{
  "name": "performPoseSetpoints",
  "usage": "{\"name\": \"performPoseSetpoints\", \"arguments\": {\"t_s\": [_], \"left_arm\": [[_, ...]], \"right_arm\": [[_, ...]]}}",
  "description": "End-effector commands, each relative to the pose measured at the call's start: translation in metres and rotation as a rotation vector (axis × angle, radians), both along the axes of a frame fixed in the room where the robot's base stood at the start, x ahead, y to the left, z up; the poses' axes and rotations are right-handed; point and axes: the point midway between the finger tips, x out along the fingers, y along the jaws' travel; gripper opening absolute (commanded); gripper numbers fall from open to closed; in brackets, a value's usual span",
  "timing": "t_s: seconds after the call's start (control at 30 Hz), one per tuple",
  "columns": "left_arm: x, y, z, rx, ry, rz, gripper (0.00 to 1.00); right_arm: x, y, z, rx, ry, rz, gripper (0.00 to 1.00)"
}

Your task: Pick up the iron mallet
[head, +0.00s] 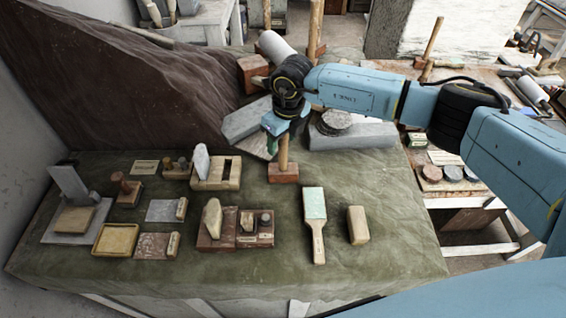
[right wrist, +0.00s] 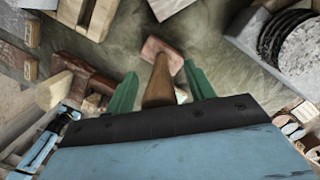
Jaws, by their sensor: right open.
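The mallet (head: 283,173), which looks like the iron one, has a rust-brown block head resting on the green cloth and a pale wooden handle standing up. My right gripper (head: 274,143) is over it, beside the upper handle. In the right wrist view the mallet's handle (right wrist: 159,84) lies between the two green fingers of the open right gripper (right wrist: 161,78), with gaps on both sides. The head (right wrist: 162,48) shows beyond the fingertips. The handle's top end is hidden by the gripper body. My left gripper is not in view.
The cloth-covered table (head: 345,278) holds a green-faced paddle (head: 315,205), a wooden block (head: 357,225), and several small boards with tools to the left. Grey slabs (head: 360,136) and a round disc stack (head: 333,121) stand close behind. The front right of the cloth is clear.

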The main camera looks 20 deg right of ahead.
Motion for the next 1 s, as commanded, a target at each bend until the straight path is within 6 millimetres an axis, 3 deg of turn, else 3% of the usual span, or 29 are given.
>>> {"name": "performPoseSetpoints", "arguments": {"t_s": [0.13, 0.5, 0.77, 1.0], "left_arm": [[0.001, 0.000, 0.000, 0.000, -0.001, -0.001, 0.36], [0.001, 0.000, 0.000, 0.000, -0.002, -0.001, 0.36], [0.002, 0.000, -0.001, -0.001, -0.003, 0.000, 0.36], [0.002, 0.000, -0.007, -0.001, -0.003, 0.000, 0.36]], "right_arm": [[0.000, 0.000, 0.000, 0.000, 0.000, 0.000, 0.53], [0.002, 0.001, 0.004, 0.003, -0.006, 0.000, 0.06], [0.002, 0.000, 0.006, 0.003, -0.007, 0.000, 0.06], [0.003, 0.000, 0.036, 0.004, -0.012, 0.001, 0.06]]}}
